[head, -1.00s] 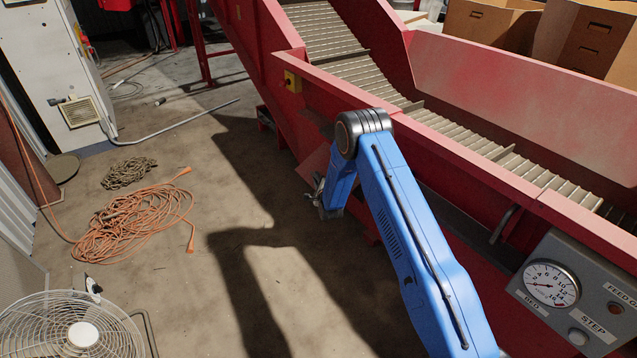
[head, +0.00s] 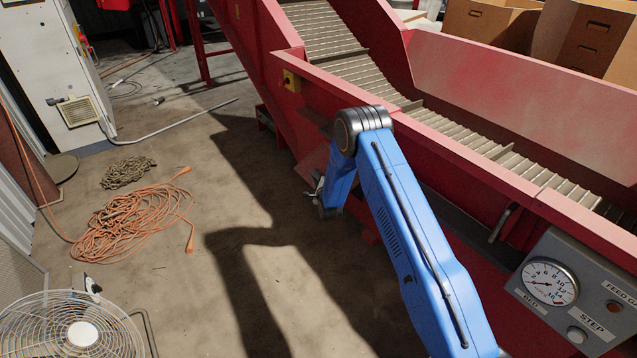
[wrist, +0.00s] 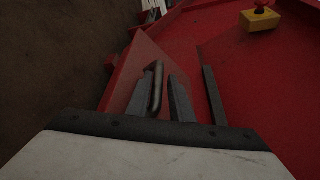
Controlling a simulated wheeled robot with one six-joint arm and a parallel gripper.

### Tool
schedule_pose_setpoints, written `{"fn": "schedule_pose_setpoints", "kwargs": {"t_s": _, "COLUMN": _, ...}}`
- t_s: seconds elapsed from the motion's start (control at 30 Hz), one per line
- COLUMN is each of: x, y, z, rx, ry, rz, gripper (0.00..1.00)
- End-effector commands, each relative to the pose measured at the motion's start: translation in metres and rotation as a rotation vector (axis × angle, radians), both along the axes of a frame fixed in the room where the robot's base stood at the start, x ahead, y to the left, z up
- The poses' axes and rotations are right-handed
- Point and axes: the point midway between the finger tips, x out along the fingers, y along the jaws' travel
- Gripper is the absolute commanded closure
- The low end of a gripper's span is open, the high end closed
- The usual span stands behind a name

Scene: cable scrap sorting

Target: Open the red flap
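The red flap (wrist: 145,68) shows in the wrist view as a lighter red tilted panel beside the machine's red side. A dark bar-shaped handle (wrist: 155,88) stands out from it. My gripper (wrist: 160,88) has its grey fingers on either side of this handle, with a visible gap between the bar and the right finger, so it looks open around the bar. In the head view my gripper (head: 318,190) is small and partly hidden by my blue arm, low beside the conveyor. A red panel, likely the flap (head: 314,168), shows just above it there.
The red conveyor (head: 440,143) fills the right side. A yellow switch box (head: 291,81) is on its side, and a grey control panel (head: 580,290) is at lower right. Orange cable (head: 130,222), a chain (head: 128,172) and a fan (head: 70,325) are on the left. Floor between is clear.

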Motion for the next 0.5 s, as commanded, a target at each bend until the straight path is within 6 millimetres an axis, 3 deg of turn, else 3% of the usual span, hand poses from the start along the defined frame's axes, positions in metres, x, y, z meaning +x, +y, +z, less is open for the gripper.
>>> {"fn": "schedule_pose_setpoints", "kwargs": {"t_s": 0.17, "x": -0.020, "y": -0.003, "z": 0.003, "rx": 0.000, "ry": 0.002, "rz": 0.001, "gripper": 0.80}}
{"fn": "schedule_pose_setpoints", "kwargs": {"t_s": 0.5, "x": -0.085, "y": -0.012, "z": 0.014, "rx": 0.000, "ry": 0.002, "rz": 0.001, "gripper": 0.80}}
